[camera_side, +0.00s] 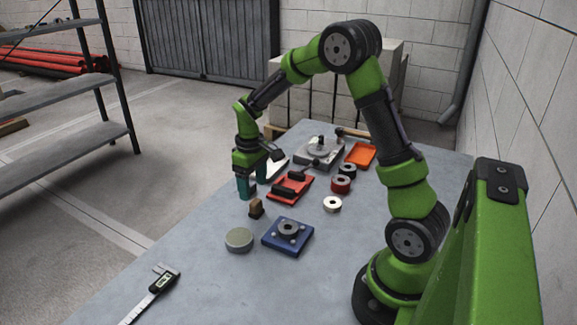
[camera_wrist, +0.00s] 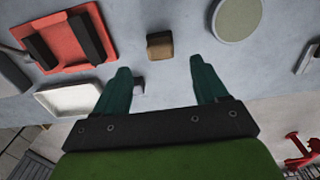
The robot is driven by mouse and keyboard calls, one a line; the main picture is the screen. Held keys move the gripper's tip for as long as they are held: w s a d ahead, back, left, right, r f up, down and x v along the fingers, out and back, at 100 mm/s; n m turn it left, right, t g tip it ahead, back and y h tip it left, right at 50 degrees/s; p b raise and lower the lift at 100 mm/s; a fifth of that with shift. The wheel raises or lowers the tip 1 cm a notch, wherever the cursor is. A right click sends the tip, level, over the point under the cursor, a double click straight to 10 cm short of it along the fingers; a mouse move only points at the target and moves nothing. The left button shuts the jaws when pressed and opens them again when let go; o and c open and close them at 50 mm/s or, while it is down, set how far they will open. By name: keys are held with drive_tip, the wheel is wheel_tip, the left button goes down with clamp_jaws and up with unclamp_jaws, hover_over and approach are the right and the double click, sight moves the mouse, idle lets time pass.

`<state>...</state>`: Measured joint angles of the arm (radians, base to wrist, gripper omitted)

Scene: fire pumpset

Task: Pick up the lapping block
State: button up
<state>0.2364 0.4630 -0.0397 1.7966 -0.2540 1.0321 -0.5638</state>
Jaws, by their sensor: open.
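A small brown block (camera_side: 256,208), which looks like the lapping block, stands on the grey table near the left edge. In the wrist view the brown block (camera_wrist: 160,45) lies ahead of my fingertips, between their lines and touching neither. My gripper (camera_side: 252,188) points down above the table, just behind the block in the side view. Its two teal fingers are apart with nothing held between them, as the wrist view of the gripper (camera_wrist: 160,68) shows.
A grey-green round disc (camera_side: 239,240) and a blue plate with a ring fitting (camera_side: 287,236) lie in front of the block. A red tray (camera_side: 292,188) with dark bars and a white tray (camera_wrist: 68,99) are close by. A caliper (camera_side: 153,292) lies front left.

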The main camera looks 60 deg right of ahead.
sight(256, 201)
drive_tip(key=f, duration=0.6)
drive_tip(key=shift+s+f, duration=0.25)
drive_tip(key=c, duration=1.2)
drive_tip(key=shift+r, duration=0.1)
wheel_tip(256, 201, up, 10)
drive_tip(key=shift+f, duration=0.1)
